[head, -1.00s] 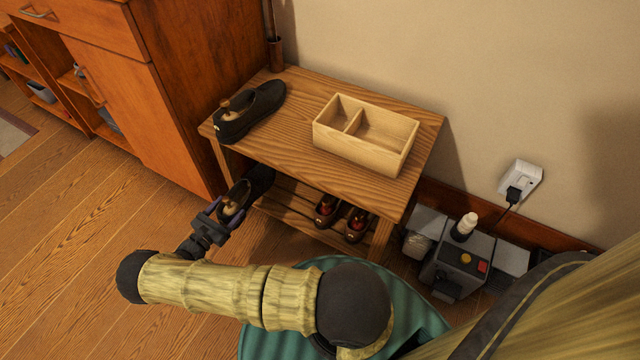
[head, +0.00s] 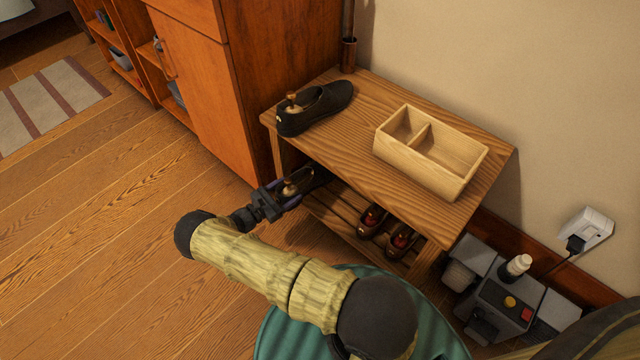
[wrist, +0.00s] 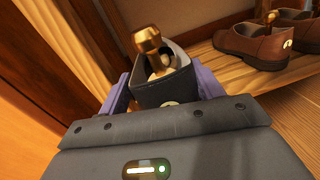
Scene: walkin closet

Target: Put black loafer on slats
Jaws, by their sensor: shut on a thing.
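My gripper (head: 283,197) is shut on a black loafer (head: 308,181) at the heel end. The loafer has a shoe tree with a brass knob in it. It is at the left end of the lower slats (head: 340,215), with its front partly hidden under the bench top. I cannot tell whether its sole touches the slats. In the wrist view the held loafer (wrist: 180,91) sits between the purple fingers, heel towards me. A second black loafer (head: 318,108) stands on the bench top, at its left end.
Brown shoes (head: 386,230) stand on the slats to the right, also in the wrist view (wrist: 252,42). A divided wooden box (head: 430,155) sits on the bench top. A wooden cabinet (head: 235,75) stands close on the left. A grey device (head: 505,300) is at the right.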

